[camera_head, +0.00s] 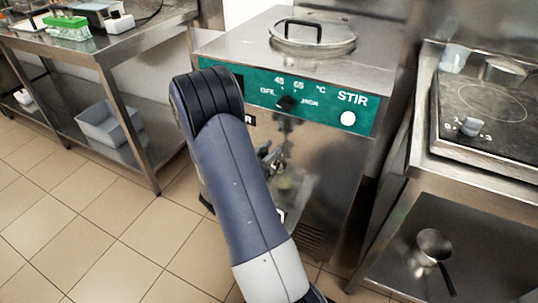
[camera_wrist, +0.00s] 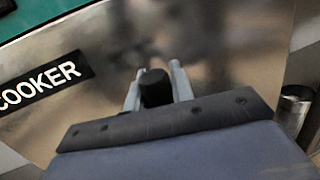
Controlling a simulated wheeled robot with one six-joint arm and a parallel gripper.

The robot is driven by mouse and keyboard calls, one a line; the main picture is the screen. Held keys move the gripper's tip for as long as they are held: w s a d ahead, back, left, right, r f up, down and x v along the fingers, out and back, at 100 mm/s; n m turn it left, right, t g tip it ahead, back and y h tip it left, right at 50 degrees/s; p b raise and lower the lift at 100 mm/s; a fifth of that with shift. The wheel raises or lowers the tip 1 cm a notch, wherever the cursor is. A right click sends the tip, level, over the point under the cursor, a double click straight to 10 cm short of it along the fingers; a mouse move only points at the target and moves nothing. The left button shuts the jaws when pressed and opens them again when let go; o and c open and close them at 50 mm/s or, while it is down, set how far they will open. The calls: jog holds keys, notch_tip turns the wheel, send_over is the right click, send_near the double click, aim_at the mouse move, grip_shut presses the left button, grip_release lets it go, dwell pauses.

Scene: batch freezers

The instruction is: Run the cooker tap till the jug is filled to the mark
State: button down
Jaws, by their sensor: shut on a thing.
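The cooker (camera_head: 225,50) is a steel cabinet with a green front panel, and its COOKER label shows in the wrist view (camera_wrist: 42,84). My gripper (camera_wrist: 155,84) is shut on a small black handle (camera_wrist: 156,90) in front of the cooker's steel front, seemingly the tap's. In the head view, metal parts of the tap area (camera_head: 272,160) show just right of my arm. A pale, see-through vessel (camera_head: 290,187), seemingly the jug, stands below them, partly hidden by my arm. Its fill level and mark cannot be made out.
The panel has a dark dial (camera_head: 287,103) and a white STIR button (camera_head: 348,118). A glass lid (camera_head: 313,34) covers the top. A steel table (camera_head: 140,40) stands left, and a hob (camera_head: 490,105) right, with a pan (camera_head: 434,243) on the shelf below. Tiled floor is clear at left.

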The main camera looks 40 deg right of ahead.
jog(key=shift+s+a+f+h+b, duration=0.25)
jog(key=shift+a+h+b, duration=0.3)
jog(key=shift+b, duration=0.35)
jog(key=shift+s+a+r+m+h+b, duration=0.1)
jog(key=shift+a+r+m+h+b, duration=0.2)
jog(key=shift+h+b, duration=0.15)
jog(key=c, duration=1.2)
grip_release()
jog(key=v, duration=1)
jog(key=shift+a, duration=0.35)
jog(key=shift+s+f, duration=0.1)
jog(key=shift+f, duration=0.05)
